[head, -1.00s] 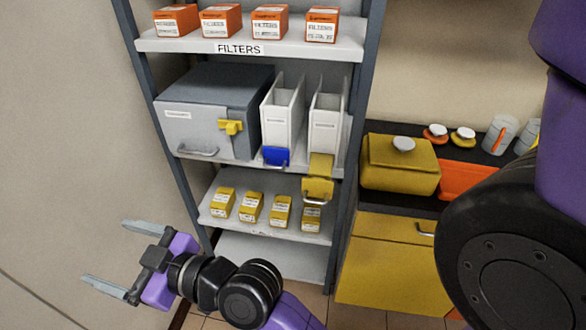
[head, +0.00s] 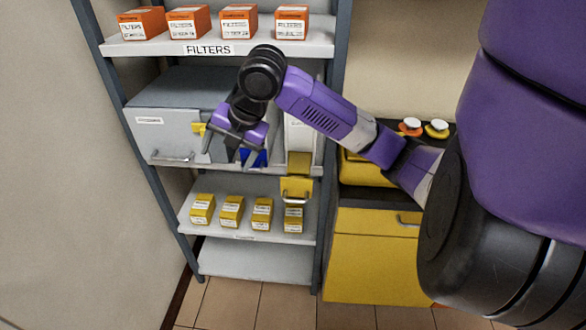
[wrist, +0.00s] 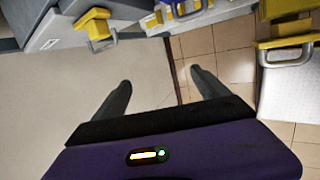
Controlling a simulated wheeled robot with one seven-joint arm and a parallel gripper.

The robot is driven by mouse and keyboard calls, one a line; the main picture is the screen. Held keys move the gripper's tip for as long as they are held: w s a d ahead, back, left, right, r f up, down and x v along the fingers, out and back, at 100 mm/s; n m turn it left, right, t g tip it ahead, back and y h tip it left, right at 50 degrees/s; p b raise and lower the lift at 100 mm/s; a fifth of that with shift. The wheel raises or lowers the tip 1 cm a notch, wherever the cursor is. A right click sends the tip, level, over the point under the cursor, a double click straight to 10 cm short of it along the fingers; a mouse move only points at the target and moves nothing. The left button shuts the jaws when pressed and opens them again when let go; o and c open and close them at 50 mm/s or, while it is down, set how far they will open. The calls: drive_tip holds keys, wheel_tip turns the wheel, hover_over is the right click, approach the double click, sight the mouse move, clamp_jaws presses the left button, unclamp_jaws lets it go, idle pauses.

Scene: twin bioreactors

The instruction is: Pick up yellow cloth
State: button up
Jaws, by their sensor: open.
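No plainly cloth-like yellow thing shows, and I cannot tell which yellow item is the cloth. A small yellow piece (head: 198,128) sits on the front of the grey box, partly behind my gripper; it shows at the upper left in the wrist view (wrist: 97,29). A yellow piece with a metal handle (head: 297,186) hangs at the shelf edge below a white binder. It appears to be at the right in the wrist view (wrist: 286,43).
The grey box (head: 165,105) and a blue piece (head: 254,158) are on the middle shelf. Yellow cartons (head: 232,211) stand below, orange filter boxes (head: 239,22) above. A yellow cabinet (head: 375,260) stands right. The floor in front is clear.

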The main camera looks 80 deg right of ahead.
sight(299, 163)
drive_tip(key=s+d+g, duration=0.1)
drive_tip(key=s+d, duration=0.1)
drive_tip(key=s, duration=0.3)
drive_tip(key=s+d+g+h, duration=0.1)
drive_tip(key=s+d+g, duration=0.1)
drive_tip(key=s+d, duration=0.1)
drive_tip(key=s+d+g, duration=0.1)
drive_tip(key=s+d, duration=0.2)
drive_tip(key=s, duration=0.3)
drive_tip(key=shift+s+f+n+g+h, duration=0.2)
drive_tip(key=shift+s+n+g+h, duration=0.1)
drive_tip(key=shift+n+g, duration=0.1)
drive_tip(key=shift+s+d+f, duration=0.25)
drive_tip(key=shift+f, duration=0.25)
drive_tip(key=shift+s+d+f, duration=0.2)
drive_tip(key=shift+f, duration=0.25)
drive_tip(key=shift+p+x, duration=0.3)
drive_tip(key=shift+x, duration=2.55)
drive_tip(key=shift+f, duration=0.25)
drive_tip(key=shift+c, duration=0.5)
drive_tip(key=c, duration=1.3)
drive_tip(key=shift+c, duration=0.2)
drive_tip(key=shift+r, duration=0.1)
